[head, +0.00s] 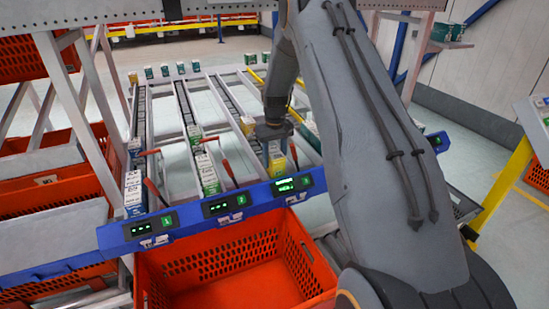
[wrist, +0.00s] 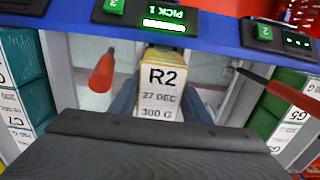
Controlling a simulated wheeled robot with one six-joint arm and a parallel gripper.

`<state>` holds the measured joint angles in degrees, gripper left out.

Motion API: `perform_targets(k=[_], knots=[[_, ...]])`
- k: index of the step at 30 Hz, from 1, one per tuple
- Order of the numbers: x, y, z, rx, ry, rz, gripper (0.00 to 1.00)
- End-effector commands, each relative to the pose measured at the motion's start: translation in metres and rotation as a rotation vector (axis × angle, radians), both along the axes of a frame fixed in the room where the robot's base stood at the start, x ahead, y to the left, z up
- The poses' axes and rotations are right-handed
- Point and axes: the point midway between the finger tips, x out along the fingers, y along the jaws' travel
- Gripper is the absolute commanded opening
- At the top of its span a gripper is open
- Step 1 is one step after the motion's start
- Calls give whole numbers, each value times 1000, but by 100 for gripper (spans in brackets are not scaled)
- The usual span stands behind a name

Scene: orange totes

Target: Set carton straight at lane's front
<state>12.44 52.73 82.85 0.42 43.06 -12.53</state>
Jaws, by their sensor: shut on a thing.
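The carton (wrist: 160,88) is yellow and white, with the label "R2, 27 DEC, 300 G" facing the wrist camera. It shows small and partly covered in the head view (head: 277,166), at the front end of the lane with display 3. My gripper (head: 275,152) is shut on it, with a blue-grey finger on each side in the wrist view. The carton's far end is close to the blue front rail (wrist: 215,38); I cannot tell whether they touch. The carton looks about square to the rail. Its lower part is hidden.
Red levers (wrist: 102,72) stand on either side of the carton. Teal cartons (wrist: 32,85) and green-and-white cartons (wrist: 290,105) fill the neighbouring lanes. An empty-looking orange tote (head: 235,265) sits below the rail. Display 3 (head: 293,184) is lit, reading "PICK 1".

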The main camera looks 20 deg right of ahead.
Motion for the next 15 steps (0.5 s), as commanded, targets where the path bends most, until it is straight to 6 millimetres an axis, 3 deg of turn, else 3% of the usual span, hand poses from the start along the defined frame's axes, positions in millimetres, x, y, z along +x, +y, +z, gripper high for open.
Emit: perform_targets(k=[11, 12, 15], knots=[[0, 0, 1, 0, 0, 0, 14], [0, 0, 1, 0, 0, 0, 44], [0, 0, 0, 0, 0, 0, 61]])
